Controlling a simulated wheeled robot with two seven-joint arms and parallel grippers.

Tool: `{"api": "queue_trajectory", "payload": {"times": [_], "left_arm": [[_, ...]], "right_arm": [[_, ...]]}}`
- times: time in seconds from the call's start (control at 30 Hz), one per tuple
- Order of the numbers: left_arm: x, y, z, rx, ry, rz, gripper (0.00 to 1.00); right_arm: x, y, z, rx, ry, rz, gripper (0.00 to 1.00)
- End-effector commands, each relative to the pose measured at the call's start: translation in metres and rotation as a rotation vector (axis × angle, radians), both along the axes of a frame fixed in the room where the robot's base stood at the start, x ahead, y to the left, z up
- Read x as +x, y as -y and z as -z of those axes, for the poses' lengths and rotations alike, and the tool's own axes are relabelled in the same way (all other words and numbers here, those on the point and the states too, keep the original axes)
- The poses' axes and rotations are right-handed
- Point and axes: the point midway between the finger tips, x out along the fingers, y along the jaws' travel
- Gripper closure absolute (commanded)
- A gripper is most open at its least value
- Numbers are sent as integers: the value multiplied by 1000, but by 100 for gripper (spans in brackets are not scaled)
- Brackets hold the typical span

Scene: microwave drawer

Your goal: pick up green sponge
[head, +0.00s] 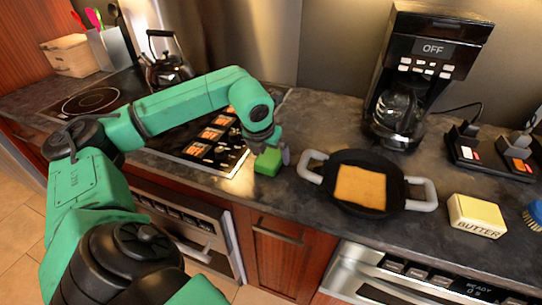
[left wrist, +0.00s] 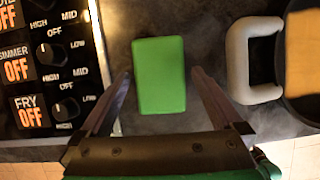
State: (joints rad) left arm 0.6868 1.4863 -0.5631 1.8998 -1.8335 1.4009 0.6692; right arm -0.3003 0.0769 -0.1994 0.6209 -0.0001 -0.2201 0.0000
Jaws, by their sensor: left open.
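The green sponge (head: 267,162) lies on the dark countertop between the stove controls and the black pan. In the left wrist view the sponge (left wrist: 159,75) is an upright green rectangle ahead of my gripper. My left gripper (head: 272,150) is over the sponge in the head view, partly hiding it. In the left wrist view my left gripper (left wrist: 160,82) is open, with one finger on each side of the sponge and a gap on both sides. I cannot tell how far above the counter the fingertips are. My right gripper is not in view.
Right of the sponge is a black pan (head: 340,203) with grey handles and a bread-like slice (head: 360,187) in it. Stove knobs (head: 212,135) lie to the left. A coffee maker (head: 425,70) stands behind. A butter box (head: 477,215) sits farther right. The counter's front edge is close.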

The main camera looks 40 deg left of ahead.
Motion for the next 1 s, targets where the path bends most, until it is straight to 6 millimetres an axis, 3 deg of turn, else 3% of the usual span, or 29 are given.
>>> {"api": "queue_trajectory", "payload": {"times": [1.0], "left_arm": [[2, 0, 9, 0, 0, 0, 0]], "right_arm": [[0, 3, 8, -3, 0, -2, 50]]}}
